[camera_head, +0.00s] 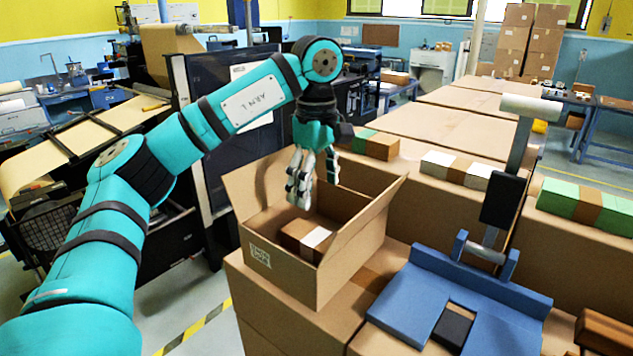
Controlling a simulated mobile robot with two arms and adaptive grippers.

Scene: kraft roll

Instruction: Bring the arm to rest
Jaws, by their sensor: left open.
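My left arm reaches in from the left, and its teal and grey gripper (312,190) hangs with the fingers pointing down over the open cardboard box (345,278). The gripper is open, and I see nothing held between its fingers. A small brown carton with a white label (304,236) lies inside the box, below the fingers and apart from them. The box flaps stand out to the sides. My right gripper is not in view.
A blue stand (405,300) with an upright post and white roller (530,107) is right of the box. Wrapped bundles (458,168) and another bundle (375,144) lie on the large cartons behind. A dark machine (215,130) stands behind my arm.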

